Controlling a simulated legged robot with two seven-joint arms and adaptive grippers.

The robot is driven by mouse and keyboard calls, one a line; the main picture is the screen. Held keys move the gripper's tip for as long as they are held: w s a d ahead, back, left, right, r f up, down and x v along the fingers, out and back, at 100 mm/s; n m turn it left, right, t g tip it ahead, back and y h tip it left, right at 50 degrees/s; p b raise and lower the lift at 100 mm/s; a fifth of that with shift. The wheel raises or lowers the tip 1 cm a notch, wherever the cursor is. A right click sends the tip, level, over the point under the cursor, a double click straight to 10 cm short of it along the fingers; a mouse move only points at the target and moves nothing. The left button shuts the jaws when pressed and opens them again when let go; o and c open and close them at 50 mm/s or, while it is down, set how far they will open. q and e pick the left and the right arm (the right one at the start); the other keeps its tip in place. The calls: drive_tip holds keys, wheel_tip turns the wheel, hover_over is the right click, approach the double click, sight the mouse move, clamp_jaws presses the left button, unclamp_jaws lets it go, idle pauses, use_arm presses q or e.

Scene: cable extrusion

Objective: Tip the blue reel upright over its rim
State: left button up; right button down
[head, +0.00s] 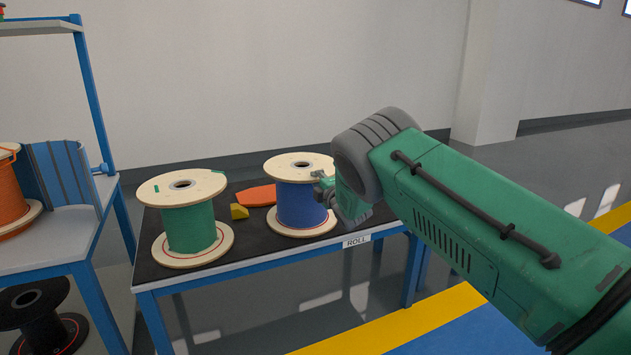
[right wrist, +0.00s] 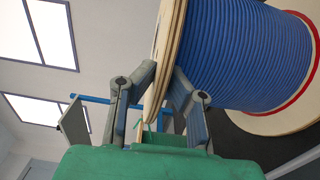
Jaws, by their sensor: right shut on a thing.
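The blue reel (head: 301,205) stands on its lower flange on the black-topped table, axle hole facing up, beside the table's front right edge. Its pale wooden upper flange and blue winding show no clear tilt. My right gripper (head: 322,186) is at the right side of the upper flange. In the right wrist view my right gripper (right wrist: 160,95) has one finger on each side of the flange rim, shut on it. The blue winding (right wrist: 245,50) fills the upper right there. My left gripper is not in view.
A green reel (head: 188,228) stands to the left on the same table (head: 245,262). An orange flat piece (head: 256,195) and a yellow wedge (head: 239,211) lie between the reels. A blue-framed shelf (head: 95,100) with an orange reel (head: 10,195) stands at the left.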

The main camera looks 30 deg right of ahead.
drive_tip(key=shift+s+f, duration=0.1)
drive_tip(key=shift+f, duration=0.2)
drive_tip(key=c, duration=1.5)
unclamp_jaws()
drive_tip(key=shift+c, duration=0.2)
drive_tip(key=shift+f, duration=0.1)
drive_tip(key=shift+s, duration=0.55)
drive_tip(key=s+a, duration=0.2)
drive_tip(key=s, duration=0.8)
drive_tip(key=shift+s, duration=0.3)
